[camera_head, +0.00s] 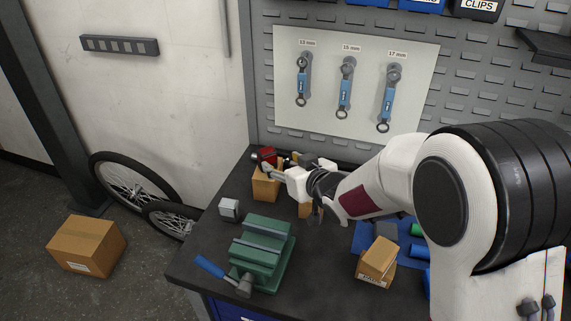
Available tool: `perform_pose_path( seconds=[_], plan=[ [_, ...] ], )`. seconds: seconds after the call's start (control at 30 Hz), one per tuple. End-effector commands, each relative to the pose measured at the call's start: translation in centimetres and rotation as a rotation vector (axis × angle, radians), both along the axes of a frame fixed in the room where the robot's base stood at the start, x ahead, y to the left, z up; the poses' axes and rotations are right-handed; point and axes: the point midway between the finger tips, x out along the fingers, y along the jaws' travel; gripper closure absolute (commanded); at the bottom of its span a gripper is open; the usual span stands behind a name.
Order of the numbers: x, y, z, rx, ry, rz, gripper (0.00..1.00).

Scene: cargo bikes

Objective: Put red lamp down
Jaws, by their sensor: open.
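The red lamp (267,154) is small, with a dark end toward the left. It shows just above a small cardboard box (265,187) near the back left corner of the workbench. I cannot tell whether it rests on the box or behind it. My gripper (279,165) reaches in from the right at the lamp, with its fingers open. The fingers are very close to the lamp; whether they touch it is too small to tell. Part of the lamp's right side is hidden by the gripper.
A green vise (262,251) with a blue handle stands at the bench's front left. Another small box (377,258) is near a blue mat (366,238). Three wrenches (344,88) hang on the back panel. Wheels and a large box (86,245) are on the floor.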

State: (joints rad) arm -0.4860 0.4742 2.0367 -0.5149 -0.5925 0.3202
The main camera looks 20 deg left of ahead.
Motion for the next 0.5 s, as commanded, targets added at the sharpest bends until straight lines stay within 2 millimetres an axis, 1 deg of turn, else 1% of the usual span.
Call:
perform_pose_path(
  seconds=[0.2, 0.5],
  plan=[
    [-0.49, -0.50, 0.30, 0.001, -0.001, 0.000, 0.50],
    [-0.51, -0.51, 0.29, 0.000, 0.000, 0.000, 0.50]
  ],
)
